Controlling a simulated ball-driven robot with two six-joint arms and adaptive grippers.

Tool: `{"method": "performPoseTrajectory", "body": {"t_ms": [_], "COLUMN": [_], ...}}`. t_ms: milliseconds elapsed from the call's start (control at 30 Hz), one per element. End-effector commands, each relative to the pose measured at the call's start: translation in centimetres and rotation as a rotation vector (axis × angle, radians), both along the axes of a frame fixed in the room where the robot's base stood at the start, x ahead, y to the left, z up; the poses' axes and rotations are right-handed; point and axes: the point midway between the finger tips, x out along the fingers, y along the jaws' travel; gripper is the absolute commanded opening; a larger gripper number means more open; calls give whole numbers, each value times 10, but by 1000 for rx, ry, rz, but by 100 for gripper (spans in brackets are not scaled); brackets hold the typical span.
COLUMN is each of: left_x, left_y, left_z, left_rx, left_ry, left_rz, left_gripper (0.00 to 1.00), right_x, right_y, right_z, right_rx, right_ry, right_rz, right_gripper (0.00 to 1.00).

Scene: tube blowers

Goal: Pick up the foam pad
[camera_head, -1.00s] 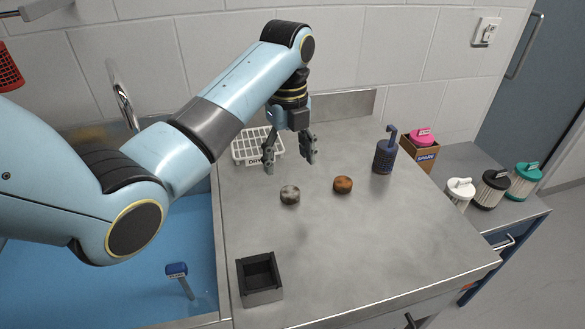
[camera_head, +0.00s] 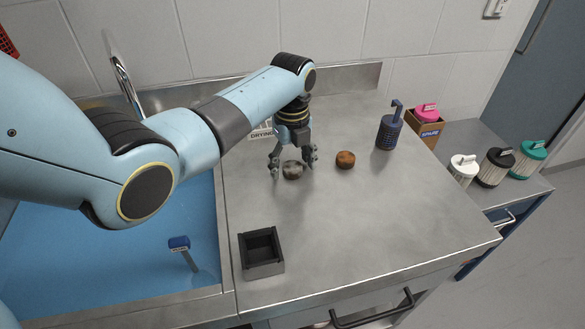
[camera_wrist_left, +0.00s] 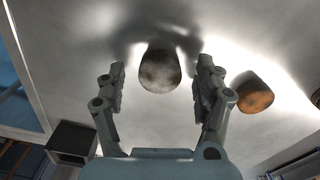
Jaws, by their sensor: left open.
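Two short round pads sit on the steel counter: a mottled grey one (camera_head: 292,171) and an orange-brown one (camera_head: 345,160) to its right. Neither carries a readable label, so I cannot tell for sure which is the foam pad. My left gripper (camera_head: 294,166) points down over the grey pad, open, with a finger on either side of it. In the left wrist view the grey pad (camera_wrist_left: 160,71) shows between the open fingers, with gaps on both sides. The orange-brown pad (camera_wrist_left: 256,97) lies outside the right finger. My right gripper is not in view.
A black open box (camera_head: 261,253) stands at the counter's front left, beside the blue sink (camera_head: 120,260). A dark blue perforated holder (camera_head: 388,132) stands at the back right. A drying rack (camera_head: 262,132) is mostly hidden behind my arm. The counter's middle is clear.

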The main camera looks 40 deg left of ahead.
Motion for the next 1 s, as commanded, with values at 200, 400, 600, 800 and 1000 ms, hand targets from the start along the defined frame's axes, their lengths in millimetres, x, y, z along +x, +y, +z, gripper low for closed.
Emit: {"method": "performPoseTrajectory", "body": {"t_ms": [200, 400, 600, 800, 1000], "left_x": [0, 0, 0, 0, 1], "left_y": [0, 0, 0, 0, 0], "left_z": [0, 0, 0, 1, 17], "left_rx": [0, 0, 1, 0, 1], "left_ry": [0, 0, 0, -1, -4], "left_rz": [0, 0, 0, 0, 0], "left_gripper": [66, 40, 29, 29, 29], "right_x": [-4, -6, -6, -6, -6], "right_y": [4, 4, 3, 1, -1], "right_z": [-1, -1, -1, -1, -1], "right_rx": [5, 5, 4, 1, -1], "right_ry": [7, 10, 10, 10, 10], "right_rz": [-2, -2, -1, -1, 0], "right_gripper": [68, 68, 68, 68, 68]}}
